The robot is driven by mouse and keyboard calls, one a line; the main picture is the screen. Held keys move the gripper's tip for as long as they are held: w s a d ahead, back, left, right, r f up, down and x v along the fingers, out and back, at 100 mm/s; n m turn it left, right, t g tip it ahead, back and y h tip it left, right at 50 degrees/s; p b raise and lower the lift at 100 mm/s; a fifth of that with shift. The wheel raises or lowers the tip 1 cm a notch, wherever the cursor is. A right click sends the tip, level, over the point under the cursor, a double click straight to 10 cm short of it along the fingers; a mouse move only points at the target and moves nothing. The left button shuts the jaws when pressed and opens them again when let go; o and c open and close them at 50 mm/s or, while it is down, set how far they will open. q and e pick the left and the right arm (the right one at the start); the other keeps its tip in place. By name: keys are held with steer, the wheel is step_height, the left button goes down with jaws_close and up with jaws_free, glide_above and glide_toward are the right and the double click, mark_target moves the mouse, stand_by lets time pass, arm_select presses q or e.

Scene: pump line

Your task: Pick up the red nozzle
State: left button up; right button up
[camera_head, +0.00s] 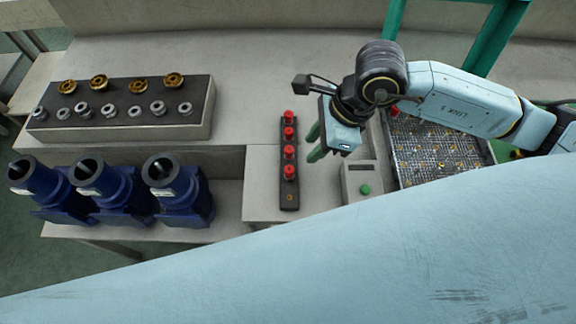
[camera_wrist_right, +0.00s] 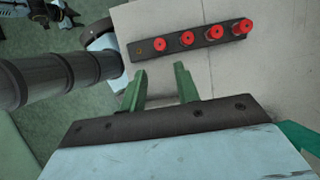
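Several red nozzles stand in a row on a dark narrow rack. The nearest red nozzle (camera_head: 290,172) shows in the head view, next to an empty hole at the rack's near end (camera_head: 290,198). In the right wrist view the row runs across the top, with a red nozzle (camera_wrist_right: 158,44) at its left end and the rack (camera_wrist_right: 172,46) under it. My right gripper (camera_head: 316,145) is just right of the rack; its green fingers (camera_wrist_right: 160,78) are apart with nothing between them. My left gripper is not in view.
A grey box with a green button (camera_head: 365,189) stands right of the rack. A wire-mesh tray (camera_head: 440,150) lies beyond it. A block with brass and steel rings (camera_head: 120,122) and blue pumps (camera_head: 180,190) are at left. A pale blue surface fills the foreground.

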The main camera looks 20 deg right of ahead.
mark_target(290, 169)
steer(key=x, duration=0.7)
steer(key=shift+a+f, duration=0.15)
steer(key=x, duration=0.5)
steer(key=shift+w+a, duration=0.1)
steer(key=shift+w, duration=0.05)
steer(key=shift+c, duration=0.2)
jaws_close()
